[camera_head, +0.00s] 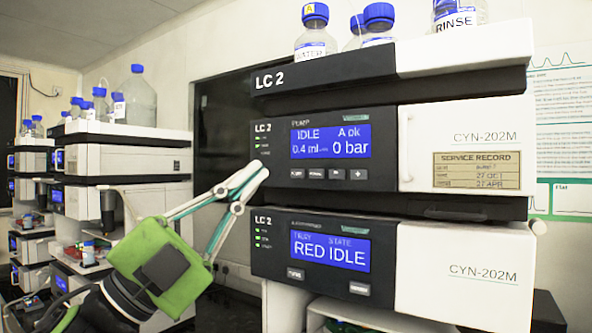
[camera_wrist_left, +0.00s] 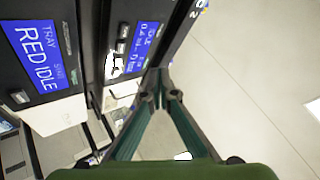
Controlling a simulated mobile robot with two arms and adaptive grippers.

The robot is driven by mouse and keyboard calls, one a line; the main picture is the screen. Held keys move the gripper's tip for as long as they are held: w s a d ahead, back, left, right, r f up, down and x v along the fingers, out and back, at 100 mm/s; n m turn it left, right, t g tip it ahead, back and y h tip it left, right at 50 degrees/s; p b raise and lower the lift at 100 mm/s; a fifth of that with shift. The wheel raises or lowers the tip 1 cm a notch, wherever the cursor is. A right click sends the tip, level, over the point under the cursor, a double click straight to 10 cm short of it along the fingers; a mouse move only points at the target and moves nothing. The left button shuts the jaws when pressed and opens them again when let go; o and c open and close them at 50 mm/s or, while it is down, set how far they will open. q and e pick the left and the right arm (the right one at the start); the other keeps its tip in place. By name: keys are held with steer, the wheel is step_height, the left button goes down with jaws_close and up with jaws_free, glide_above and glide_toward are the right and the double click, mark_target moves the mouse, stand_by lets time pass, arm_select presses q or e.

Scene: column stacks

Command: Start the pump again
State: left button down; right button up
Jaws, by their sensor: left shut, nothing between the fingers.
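The pump module (camera_head: 276,150) of the LC 2 stack has a blue display (camera_head: 331,141) reading IDLE, A ok, 0.4 ml and 0 bar. A row of small buttons (camera_head: 327,173) sits below the display. My left gripper (camera_head: 262,170) is shut and empty, its fingertips at the lower left of the pump panel, left of the buttons. I cannot tell whether the tips touch the panel. In the left wrist view the closed tips (camera_wrist_left: 157,85) are beside the tilted pump display (camera_wrist_left: 135,42). My right gripper is not in view.
Below the pump is a module whose display (camera_head: 330,250) reads RED IDLE, with two buttons. Bottles (camera_head: 314,38) stand on top of the stack. A service record label (camera_head: 477,170) is on the pump's white door. Another stack (camera_head: 125,155) stands at the left.

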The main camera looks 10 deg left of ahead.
mark_target(298, 173)
arm_select(q)
steer(key=w, duration=0.2)
steer(key=w+d+p, duration=0.1)
steer(key=w, duration=0.1)
steer(key=w+d, duration=0.1)
steer(key=w, duration=0.1)
steer(key=shift+w+d+p, duration=0.25)
steer(key=shift+p, duration=0.05)
steer(key=shift+w, duration=0.15)
stand_by(1.1)
steer(key=shift+w+d, duration=0.15)
steer(key=shift+w, duration=0.1)
steer(key=shift+w+d+p, duration=0.1)
steer(key=shift+w+p, duration=0.25)
stand_by(0.7)
steer(key=shift+s, duration=0.1)
steer(key=shift+s+a, duration=0.3)
steer(key=shift+s, duration=0.35)
